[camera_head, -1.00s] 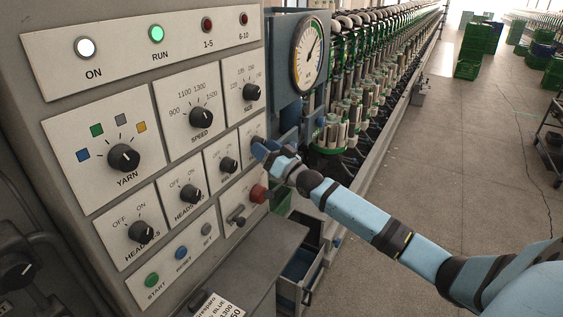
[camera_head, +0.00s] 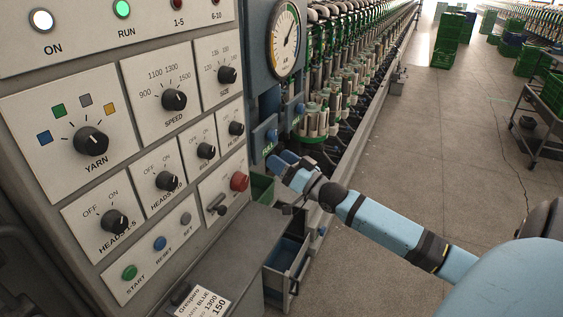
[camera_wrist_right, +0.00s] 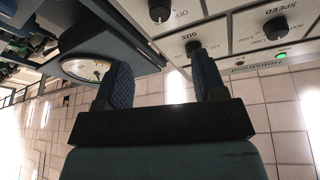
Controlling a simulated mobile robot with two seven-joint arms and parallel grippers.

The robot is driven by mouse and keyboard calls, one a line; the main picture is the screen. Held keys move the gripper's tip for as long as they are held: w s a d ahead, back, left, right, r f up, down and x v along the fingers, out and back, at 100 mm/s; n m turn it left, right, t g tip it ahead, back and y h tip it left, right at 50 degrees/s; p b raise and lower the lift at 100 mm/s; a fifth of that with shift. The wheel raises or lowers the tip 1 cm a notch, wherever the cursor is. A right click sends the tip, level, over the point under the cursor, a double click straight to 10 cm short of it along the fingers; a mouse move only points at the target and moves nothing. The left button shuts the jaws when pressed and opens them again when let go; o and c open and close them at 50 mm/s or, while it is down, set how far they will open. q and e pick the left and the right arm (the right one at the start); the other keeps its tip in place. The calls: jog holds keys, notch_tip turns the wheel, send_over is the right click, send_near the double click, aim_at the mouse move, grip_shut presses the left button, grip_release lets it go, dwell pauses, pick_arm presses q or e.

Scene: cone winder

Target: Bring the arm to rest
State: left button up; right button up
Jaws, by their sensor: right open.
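My right arm comes in from the right in the head view. Its gripper (camera_head: 281,162) is in front of the machine's side, just right of the control panel (camera_head: 122,209), and holds nothing. In the right wrist view the two fingers of the gripper (camera_wrist_right: 162,85) stand apart with an empty gap between them. That view is upside down and shows the panel's SIZE knob (camera_wrist_right: 194,48) behind the fingers. Whether the fingers touch the machine cannot be told. My left gripper is in neither view.
The panel carries several knobs, a red button (camera_head: 239,181) and a lit green RUN lamp (camera_head: 122,9). A dial gauge (camera_head: 284,40) is above the gripper.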

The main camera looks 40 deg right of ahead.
dwell(0.4)
jog(key=s+a+f+n+g+h, duration=0.1)
jog(key=s+a+f+g, duration=0.1)
jog(key=s+a+f, duration=0.5)
jog(key=s+a+f+n+g, duration=0.1)
jog(key=s+a+f+g, duration=0.3)
jog(key=f, duration=0.6)
jog(key=s+a+f+g+h, duration=0.1)
jog(key=s+a+f, duration=0.3)
jog(key=a+f, duration=0.35)
jog(key=s+a+f+n+g, duration=0.2)
jog(key=s+a+f+g, duration=0.1)
jog(key=s+a+f, duration=0.3)
jog(key=s+a+p, duration=0.1)
jog(key=s+a, duration=0.1)
jog(key=s, duration=0.2)
jog(key=shift+s+f, duration=0.15)
